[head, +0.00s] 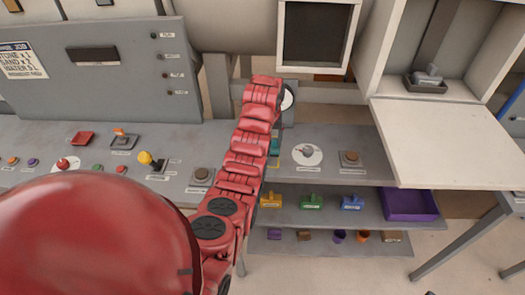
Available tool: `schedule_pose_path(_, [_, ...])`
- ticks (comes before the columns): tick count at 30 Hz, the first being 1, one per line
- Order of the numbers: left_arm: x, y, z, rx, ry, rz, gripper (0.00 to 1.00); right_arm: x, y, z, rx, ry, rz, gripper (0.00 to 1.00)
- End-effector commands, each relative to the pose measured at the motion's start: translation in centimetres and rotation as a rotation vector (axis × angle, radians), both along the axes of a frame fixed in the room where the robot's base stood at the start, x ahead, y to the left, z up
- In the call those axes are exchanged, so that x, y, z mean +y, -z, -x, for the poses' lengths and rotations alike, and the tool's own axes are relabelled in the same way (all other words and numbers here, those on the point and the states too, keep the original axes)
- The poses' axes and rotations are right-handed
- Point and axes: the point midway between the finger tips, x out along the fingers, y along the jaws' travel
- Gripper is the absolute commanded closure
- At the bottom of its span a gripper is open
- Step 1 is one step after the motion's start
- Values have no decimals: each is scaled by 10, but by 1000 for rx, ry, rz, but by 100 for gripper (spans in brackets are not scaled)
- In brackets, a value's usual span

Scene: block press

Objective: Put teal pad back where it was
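A small teal patch (274,147), possibly part of the teal pad, shows just right of my raised red arm at the left end of the counter. The arm hides most of it, so I cannot tell whether it stands there or is held. My arm covers the shelf left of the yellow pad. Neither gripper shows; the raised arm's far end bends out of sight behind its own links.
A purple tray (410,204) sits right of the blue pad. A white disc (296,155) and a brown button (350,157) are on the counter. The press compartment's white door (445,140) is folded down; a grey handled piece (428,75) stands inside.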

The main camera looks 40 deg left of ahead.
Motion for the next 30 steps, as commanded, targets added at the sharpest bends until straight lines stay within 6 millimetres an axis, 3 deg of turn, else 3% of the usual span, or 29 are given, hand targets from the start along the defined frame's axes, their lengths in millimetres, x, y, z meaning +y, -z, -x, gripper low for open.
schedule_pose_path(7, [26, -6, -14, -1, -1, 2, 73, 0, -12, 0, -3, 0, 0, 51])
schedule_pose_path(19, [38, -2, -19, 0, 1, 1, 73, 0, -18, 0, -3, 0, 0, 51])
schedule_pose_path(24, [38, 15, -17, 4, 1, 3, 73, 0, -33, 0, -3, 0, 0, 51])
schedule_pose_path(30, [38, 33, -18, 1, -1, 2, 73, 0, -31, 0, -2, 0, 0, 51])
